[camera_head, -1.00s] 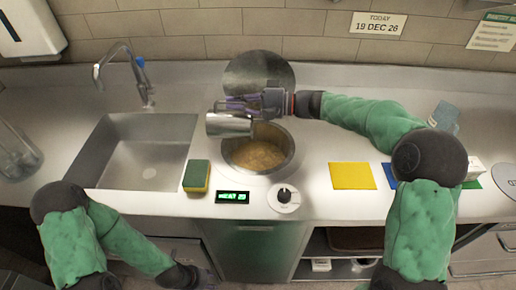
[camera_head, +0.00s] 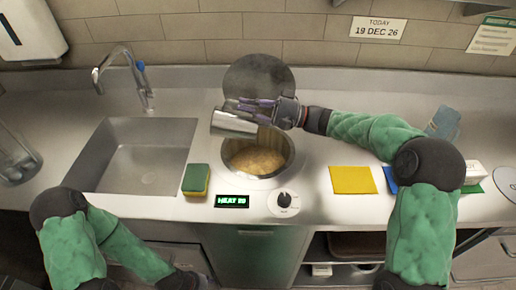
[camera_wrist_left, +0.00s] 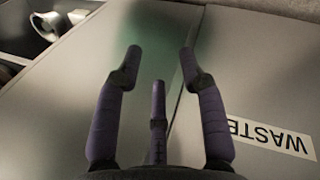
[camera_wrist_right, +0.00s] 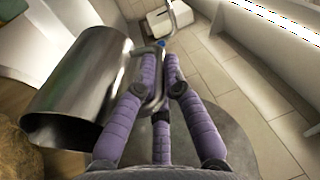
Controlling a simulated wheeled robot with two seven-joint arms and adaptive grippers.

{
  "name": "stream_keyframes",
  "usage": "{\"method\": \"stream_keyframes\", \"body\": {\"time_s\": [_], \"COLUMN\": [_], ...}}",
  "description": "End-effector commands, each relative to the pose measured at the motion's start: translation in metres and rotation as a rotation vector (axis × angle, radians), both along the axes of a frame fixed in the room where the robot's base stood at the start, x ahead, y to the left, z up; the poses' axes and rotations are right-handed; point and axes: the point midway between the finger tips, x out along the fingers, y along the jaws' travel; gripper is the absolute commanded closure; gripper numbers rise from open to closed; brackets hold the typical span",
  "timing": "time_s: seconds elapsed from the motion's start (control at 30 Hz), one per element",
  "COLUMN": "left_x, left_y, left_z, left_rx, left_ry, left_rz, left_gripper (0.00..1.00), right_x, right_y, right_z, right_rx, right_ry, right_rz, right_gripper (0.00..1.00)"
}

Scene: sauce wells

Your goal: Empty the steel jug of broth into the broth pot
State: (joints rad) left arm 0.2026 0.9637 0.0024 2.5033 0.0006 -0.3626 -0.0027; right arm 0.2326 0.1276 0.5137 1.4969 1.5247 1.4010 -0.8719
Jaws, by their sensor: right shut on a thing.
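The steel jug (camera_head: 233,125) is tipped on its side above the back left rim of the broth pot (camera_head: 289,160). My right gripper (camera_head: 262,110) is shut on its handle, which shows between the fingers in the right wrist view (camera_wrist_right: 158,70). There the jug (camera_wrist_right: 85,85) lies left of the fingers, its mouth facing lower left and dark inside. I see no stream falling, and cannot tell whether broth is left in the jug. The sunken pot holds yellowish-brown broth (camera_head: 257,161). My left gripper (camera_wrist_left: 162,60) is open and empty in front of the cabinet below the counter.
A sink (camera_head: 140,160) with a tap (camera_head: 140,80) is at the left. A sponge (camera_head: 196,180), a heat display (camera_head: 232,201) and a knob (camera_head: 284,201) lie near the pot. A round lid (camera_head: 258,76) stands behind it. A yellow mat (camera_head: 353,179) lies right.

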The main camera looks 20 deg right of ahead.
Motion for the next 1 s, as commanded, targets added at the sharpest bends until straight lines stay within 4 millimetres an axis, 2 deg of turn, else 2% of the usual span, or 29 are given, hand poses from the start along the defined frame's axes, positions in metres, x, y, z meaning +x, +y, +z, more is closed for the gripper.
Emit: {"method": "stream_keyframes", "body": {"time_s": [0.6, 1.0], "left_x": [0.0, 0.0], "left_y": [0.0, 0.0], "left_z": [0.0, 0.0], "left_rx": [0.0, 0.0], "left_ry": [0.0, 0.0], "left_rz": [0.0, 0.0], "left_gripper": [0.6, 0.6], "right_x": [-0.006, -0.006], "right_y": [-0.019, -0.018], "right_z": [0.0, 0.001], "right_rx": [0.132, 0.127], "right_ry": [-0.047, -0.047], "right_rz": [-0.001, -0.001], "right_gripper": [1.0, 1.0]}}
